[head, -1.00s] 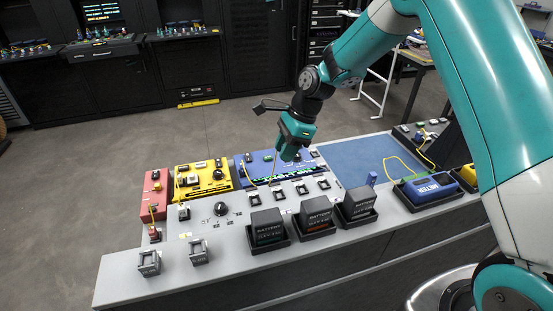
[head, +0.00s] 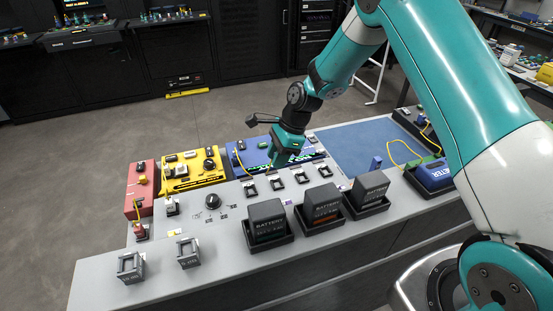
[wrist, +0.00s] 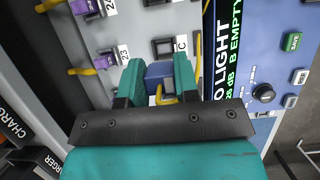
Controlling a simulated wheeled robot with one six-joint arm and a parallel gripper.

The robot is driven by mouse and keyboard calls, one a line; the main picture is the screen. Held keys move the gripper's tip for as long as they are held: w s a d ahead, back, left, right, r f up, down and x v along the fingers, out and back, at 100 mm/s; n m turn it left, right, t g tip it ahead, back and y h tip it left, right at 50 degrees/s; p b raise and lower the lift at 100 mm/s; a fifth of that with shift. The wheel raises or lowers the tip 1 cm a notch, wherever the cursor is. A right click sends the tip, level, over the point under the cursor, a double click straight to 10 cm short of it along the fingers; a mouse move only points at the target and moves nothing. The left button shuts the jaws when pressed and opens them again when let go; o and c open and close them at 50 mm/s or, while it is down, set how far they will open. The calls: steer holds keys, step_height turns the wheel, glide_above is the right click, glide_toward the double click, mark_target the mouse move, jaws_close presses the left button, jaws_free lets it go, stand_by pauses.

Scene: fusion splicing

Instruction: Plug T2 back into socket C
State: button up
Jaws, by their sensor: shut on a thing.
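My gripper (wrist: 158,82) is shut on a blue-violet plug with a yellow cable, taken to be T2 (wrist: 160,72). The plug sits between the two teal fingers. In the head view my gripper (head: 286,152) hangs over the row of square sockets (head: 276,183), in front of the blue instrument (head: 256,150). The plug is hidden there.
Two purple plugs (wrist: 85,7) (wrist: 106,62) with yellow cables sit left of socket C. The blue instrument's display (wrist: 222,60) reads "LIGHT" and "B EMPTY". Three batteries (head: 268,220) stand in front of the sockets. A yellow instrument (head: 192,170) is left; a blue mat (head: 365,150) is right.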

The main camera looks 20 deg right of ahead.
mark_target(272, 184)
steer(key=shift+f+b, duration=2.75)
steer(key=shift+f, duration=0.4)
steer(key=shift+a+r+p, duration=0.1)
steer(key=shift+a+p, duration=0.05)
steer(key=shift+p, duration=0.35)
steer(key=shift+f, duration=0.6)
steer(key=o, duration=1)
steer(key=b+v, duration=0.2)
steer(key=v, duration=1.5)
steer(key=shift+r, duration=0.3)
